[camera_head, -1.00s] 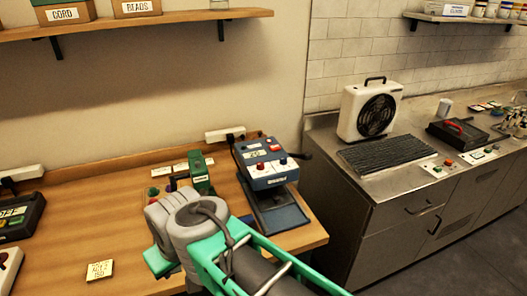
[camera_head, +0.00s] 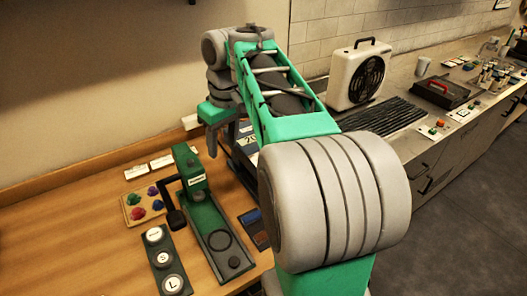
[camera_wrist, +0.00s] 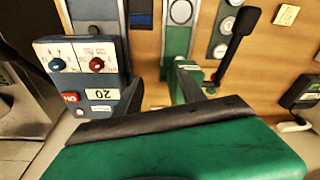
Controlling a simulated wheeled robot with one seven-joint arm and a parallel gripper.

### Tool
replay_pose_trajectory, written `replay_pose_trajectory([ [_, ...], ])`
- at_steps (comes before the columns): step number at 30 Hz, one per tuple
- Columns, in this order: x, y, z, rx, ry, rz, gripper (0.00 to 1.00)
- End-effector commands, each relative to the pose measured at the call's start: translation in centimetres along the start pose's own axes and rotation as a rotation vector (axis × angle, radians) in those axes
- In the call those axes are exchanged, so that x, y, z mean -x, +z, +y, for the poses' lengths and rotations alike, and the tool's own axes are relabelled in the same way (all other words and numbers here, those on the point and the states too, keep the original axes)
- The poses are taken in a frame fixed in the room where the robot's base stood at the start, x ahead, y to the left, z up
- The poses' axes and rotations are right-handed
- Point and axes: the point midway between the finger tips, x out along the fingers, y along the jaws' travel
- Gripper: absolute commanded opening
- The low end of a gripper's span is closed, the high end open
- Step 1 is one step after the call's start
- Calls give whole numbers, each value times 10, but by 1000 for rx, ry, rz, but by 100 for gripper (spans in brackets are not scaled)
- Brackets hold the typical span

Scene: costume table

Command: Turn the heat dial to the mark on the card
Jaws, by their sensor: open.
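The blue-grey press unit is upside down at the left of the wrist view. Its panel (camera_wrist: 80,50) carries a blue knob (camera_wrist: 57,65) and a red knob (camera_wrist: 97,64); which is the heat dial I cannot read. Below them are a red switch (camera_wrist: 70,98) and a display (camera_wrist: 102,94) that looks like 20. In the head view my arm hides most of the unit. A small cream card (camera_wrist: 287,15) lies at the upper right of the wrist view, its writing unreadable. My gripper (camera_wrist: 160,92) is open and empty, beside the panel's right edge; it also shows in the head view (camera_head: 213,140).
A green press (camera_head: 215,230) with a black lever stands beside the blue unit. A board with round buttons (camera_head: 165,260) and a tray of coloured pieces (camera_head: 145,203) are to its left. A fan (camera_head: 358,75) stands on the right counter.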

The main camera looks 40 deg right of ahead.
Motion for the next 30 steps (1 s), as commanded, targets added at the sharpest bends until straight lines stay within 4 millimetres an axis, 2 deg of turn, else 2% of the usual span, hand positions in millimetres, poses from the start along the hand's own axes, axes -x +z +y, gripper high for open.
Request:
replay_pose_trajectory([
  [1, -9, -2, 38, 19, -1, -40, 48],
  [3, -10, 0, 78, 60, 3, -87, 48],
  [6, -11, 8, 117, 102, 11, -135, 48],
  [8, -12, 11, 129, 118, 14, -151, 48],
  [11, -19, 14, 135, 130, 16, -160, 48],
  [21, -79, 22, 135, 129, 16, -158, 48],
  [25, -88, 23, 135, 128, 17, -157, 48],
  [30, -87, 23, 135, 129, 17, -157, 48],
])
